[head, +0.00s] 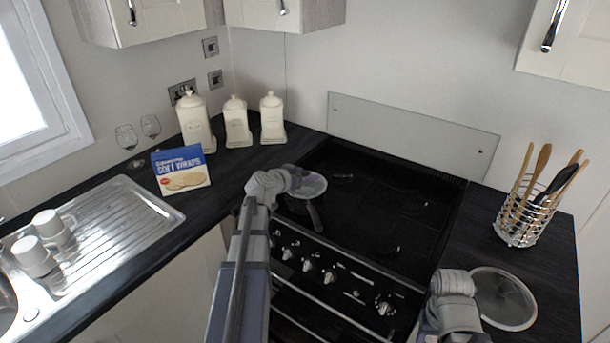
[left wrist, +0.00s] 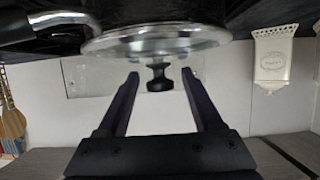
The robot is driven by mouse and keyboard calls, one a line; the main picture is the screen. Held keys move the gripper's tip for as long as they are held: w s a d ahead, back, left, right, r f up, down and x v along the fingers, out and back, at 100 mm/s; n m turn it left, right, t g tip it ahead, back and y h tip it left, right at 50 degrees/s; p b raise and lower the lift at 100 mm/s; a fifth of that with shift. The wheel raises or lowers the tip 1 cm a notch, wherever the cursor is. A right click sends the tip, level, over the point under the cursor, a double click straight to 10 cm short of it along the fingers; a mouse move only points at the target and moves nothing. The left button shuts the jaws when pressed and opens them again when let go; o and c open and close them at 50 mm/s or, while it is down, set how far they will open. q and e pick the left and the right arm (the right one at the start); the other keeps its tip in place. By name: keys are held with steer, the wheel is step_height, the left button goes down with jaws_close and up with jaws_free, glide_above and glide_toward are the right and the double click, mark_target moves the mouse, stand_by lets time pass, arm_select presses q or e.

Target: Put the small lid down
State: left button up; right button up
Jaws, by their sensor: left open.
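The small lid (head: 311,181) is a round glass lid with a metal rim, lying on a small pan on the hob at the left. The pan's handle (head: 315,216) points toward the front. The left wrist view, which appears upside down, shows the small lid (left wrist: 150,42) with its black knob (left wrist: 159,78). My left gripper (head: 294,179) is open at the lid, and in the wrist view its fingertips (left wrist: 160,74) stand on either side of the knob with gaps. My right gripper (head: 455,284) is at the lower right; its fingers cannot be made out.
A larger glass lid (head: 503,298) lies on the right worktop beside my right gripper. A wire utensil holder (head: 520,225) stands behind it. Cream canisters (head: 236,123) and a blue-and-white box (head: 181,170) stand left of the hob (head: 385,205). The hob's right side is clear.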

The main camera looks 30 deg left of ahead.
arm_select(q)
steer(key=shift+r, duration=0.2)
steer(key=shift+r+p, duration=0.4)
steer(key=shift+p, duration=0.15)
steer(key=p+v, duration=0.4)
steer(key=v, duration=0.7)
steer(key=shift+s, duration=0.5)
steer(key=shift+f, duration=0.1)
